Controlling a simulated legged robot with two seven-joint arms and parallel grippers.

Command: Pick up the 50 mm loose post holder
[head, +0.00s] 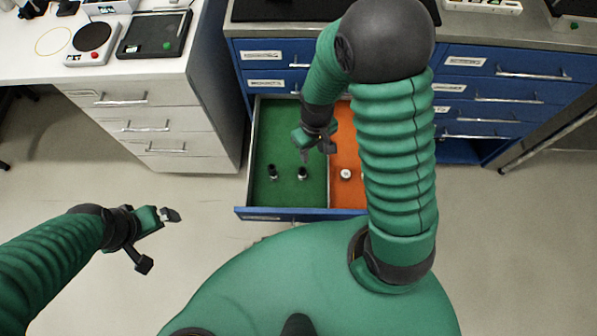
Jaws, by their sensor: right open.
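An open drawer shows below the bench, with a green-lined left compartment (285,195) and an orange-lined right one (343,135). Two small dark posts or holders stand in the green compartment, one on the left (272,172) and one near the divider (302,173). A whitish round piece (346,174) sits in the orange part. I cannot tell which is the 50 mm loose post holder. My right gripper (317,150) is open above the green compartment, beyond the piece near the divider. My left gripper (160,240) is out over the floor at the left, away from the drawer, its jaws apart.
My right arm hides much of the orange compartment. The floor at left is clear.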

